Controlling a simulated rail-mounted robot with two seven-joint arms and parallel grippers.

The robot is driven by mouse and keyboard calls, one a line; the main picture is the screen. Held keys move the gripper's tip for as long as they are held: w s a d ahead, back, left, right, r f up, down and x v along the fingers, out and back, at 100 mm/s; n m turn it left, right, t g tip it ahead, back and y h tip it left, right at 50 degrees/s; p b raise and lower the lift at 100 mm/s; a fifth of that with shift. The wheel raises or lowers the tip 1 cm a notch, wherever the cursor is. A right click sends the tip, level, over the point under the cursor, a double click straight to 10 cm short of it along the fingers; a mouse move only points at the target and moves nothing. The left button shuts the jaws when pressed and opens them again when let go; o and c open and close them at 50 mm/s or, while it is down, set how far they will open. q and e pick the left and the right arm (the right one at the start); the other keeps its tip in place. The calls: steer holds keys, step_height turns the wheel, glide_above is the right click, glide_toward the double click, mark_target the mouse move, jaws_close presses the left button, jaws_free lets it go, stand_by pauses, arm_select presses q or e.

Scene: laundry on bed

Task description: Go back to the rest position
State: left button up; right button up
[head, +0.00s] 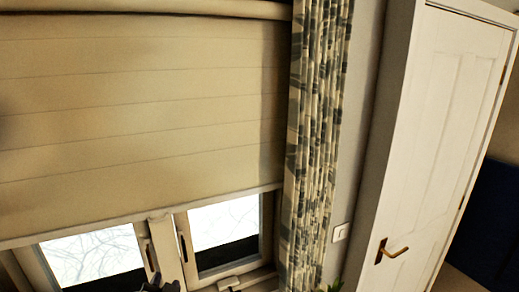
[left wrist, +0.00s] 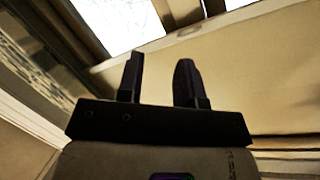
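My left gripper (left wrist: 160,75) shows in the left wrist view with its two dark fingers apart and nothing between them. Past the fingers are a window and a pale blind. The right gripper is in neither view. No laundry or bed shows in either view.
A beige blind (head: 140,110) hangs over the window (head: 95,255) at left. A patterned curtain (head: 315,130) hangs beside it. A white door (head: 445,140) with a brass handle (head: 390,252) is at right. A light switch (head: 340,232) is on the wall.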

arm_select(q)
steer(key=s+f+g+h+p, duration=0.1)
steer(key=s+f+g+p, duration=0.1)
steer(key=s+f, duration=0.6)
steer(key=s+a+f+n+g+h+p, duration=0.1)
steer(key=s+f+g, duration=0.4)
steer(key=s, duration=1)
steer(key=s+f+n+g+h+p, duration=0.1)
steer(key=s+f+g+h+p, duration=0.1)
steer(key=s+f, duration=0.9)
steer(key=shift+s+a+f+g+p, duration=0.35)
steer(key=shift+f+g+p, duration=0.15)
steer(key=shift+g, duration=0.6)
steer(key=shift+o, duration=0.3)
